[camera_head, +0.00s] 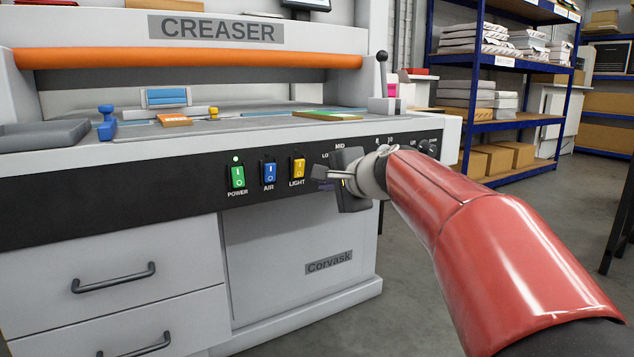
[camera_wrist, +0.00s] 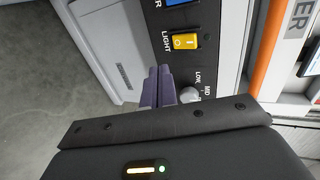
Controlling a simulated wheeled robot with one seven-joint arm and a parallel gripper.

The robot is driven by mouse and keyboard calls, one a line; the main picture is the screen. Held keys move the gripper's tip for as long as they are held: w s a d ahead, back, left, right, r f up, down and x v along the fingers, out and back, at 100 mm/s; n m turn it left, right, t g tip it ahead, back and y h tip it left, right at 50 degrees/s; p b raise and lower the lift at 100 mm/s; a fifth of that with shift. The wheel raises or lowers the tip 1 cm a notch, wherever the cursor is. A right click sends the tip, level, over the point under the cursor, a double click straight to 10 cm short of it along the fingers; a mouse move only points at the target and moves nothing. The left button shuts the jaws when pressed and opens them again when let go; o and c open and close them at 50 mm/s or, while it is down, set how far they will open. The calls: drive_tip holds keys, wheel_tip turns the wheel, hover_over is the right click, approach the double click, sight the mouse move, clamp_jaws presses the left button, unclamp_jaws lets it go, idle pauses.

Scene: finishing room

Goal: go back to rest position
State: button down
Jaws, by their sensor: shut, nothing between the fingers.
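My gripper (camera_head: 316,173) is in front of the creaser's black control panel, just right of the yellow light switch (camera_head: 299,168). Its fingers are shut together with nothing between them. In the wrist view the closed fingers (camera_wrist: 158,85) point toward the panel, beside the yellow light switch (camera_wrist: 185,41). I cannot tell whether the fingertips touch the panel. A pale round knob (camera_wrist: 189,95) with LOW and MID marks lies beside the fingers in the wrist view. My gripper hides most of this knob in the head view.
The green power switch (camera_head: 237,177) and blue air switch (camera_head: 269,173) sit left of the light switch. The creaser's worktop (camera_head: 60,165) carries small tools and trays. A lever (camera_head: 382,70) stands at its right end. Blue shelves (camera_head: 480,126) stand behind; grey floor is open at right.

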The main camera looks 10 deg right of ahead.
drive_tip(key=s+f+n+g+h+p, duration=0.1)
drive_tip(key=s+f+n+g+p, duration=0.1)
drive_tip(key=s, duration=0.9)
drive_tip(key=s+a+f+n+g+h+p, duration=0.1)
drive_tip(key=s+f+n+p, duration=0.4)
drive_tip(key=s, duration=0.6)
drive_tip(key=s+a+f+n+g+h+p, duration=0.1)
drive_tip(key=s+f+n+g+h+p, duration=0.1)
drive_tip(key=s+f+n+g+p, duration=0.2)
drive_tip(key=s+f+n, duration=0.1)
drive_tip(key=s+n, duration=0.2)
drive_tip(key=s, duration=0.4)
drive_tip(key=shift+f+g, duration=0.3)
drive_tip(key=shift+g, duration=0.1)
drive_tip(key=shift+s, duration=0.1)
